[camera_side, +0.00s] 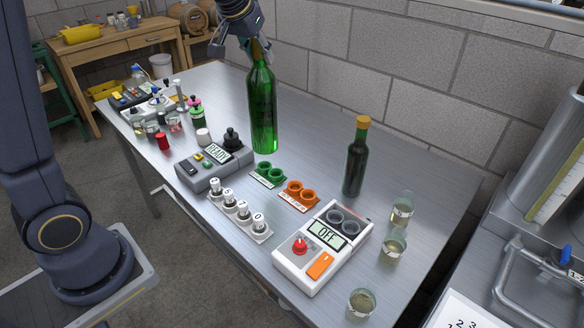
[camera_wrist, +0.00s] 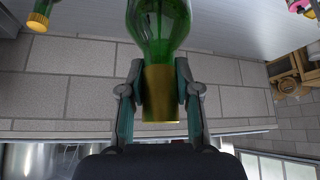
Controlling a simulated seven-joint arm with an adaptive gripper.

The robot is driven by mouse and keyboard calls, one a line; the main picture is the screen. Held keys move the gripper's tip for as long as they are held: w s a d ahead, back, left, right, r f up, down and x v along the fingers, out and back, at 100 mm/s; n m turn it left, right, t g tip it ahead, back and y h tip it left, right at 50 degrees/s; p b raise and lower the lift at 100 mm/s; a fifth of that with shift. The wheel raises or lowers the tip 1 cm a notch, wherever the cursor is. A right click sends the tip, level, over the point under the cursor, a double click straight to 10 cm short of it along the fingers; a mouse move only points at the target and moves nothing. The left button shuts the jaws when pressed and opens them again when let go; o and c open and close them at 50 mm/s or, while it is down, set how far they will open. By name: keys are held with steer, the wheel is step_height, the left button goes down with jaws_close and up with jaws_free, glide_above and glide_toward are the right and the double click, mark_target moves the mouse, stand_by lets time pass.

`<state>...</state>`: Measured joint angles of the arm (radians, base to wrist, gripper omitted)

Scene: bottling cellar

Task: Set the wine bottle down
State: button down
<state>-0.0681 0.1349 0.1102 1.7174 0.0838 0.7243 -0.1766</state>
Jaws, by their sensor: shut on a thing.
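The green wine bottle (camera_side: 262,110) is upright at the back of the steel bench (camera_side: 230,85). My gripper (camera_side: 248,45) is above it and shut on its neck. In the wrist view, the two fingers of my gripper (camera_wrist: 160,90) press on both sides of the gold neck foil of the wine bottle (camera_wrist: 160,22). The bottle's base shows near the bench top in the side view; I cannot tell whether it touches. The neck is partly hidden by my gripper in the side view.
A darker bottle with a yellow cap (camera_side: 356,158) stands to the right. In front are green cups (camera_side: 268,174), orange cups (camera_side: 299,194), a grey READY device (camera_side: 214,162) and a white OFF device (camera_side: 322,246). Several glasses (camera_side: 393,247) stand at right. A block wall (camera_side: 400,60) is behind.

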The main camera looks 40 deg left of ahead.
steer(key=shift+w+d+r, duration=0.15)
steer(key=shift+r, duration=0.35)
steer(key=shift+w, duration=0.2)
steer(key=w+a+f, duration=0.1)
steer(key=w+f, duration=1.1)
steer(key=w, duration=0.1)
steer(key=shift+w+a+f, duration=0.2)
steer(key=shift+a+f, duration=0.15)
steer(key=shift+a, duration=0.05)
steer(key=shift+f, duration=0.2)
steer(key=c, duration=0.8)
jaws_free()
steer(key=shift+s+f, duration=0.1)
steer(key=shift+f, duration=0.05)
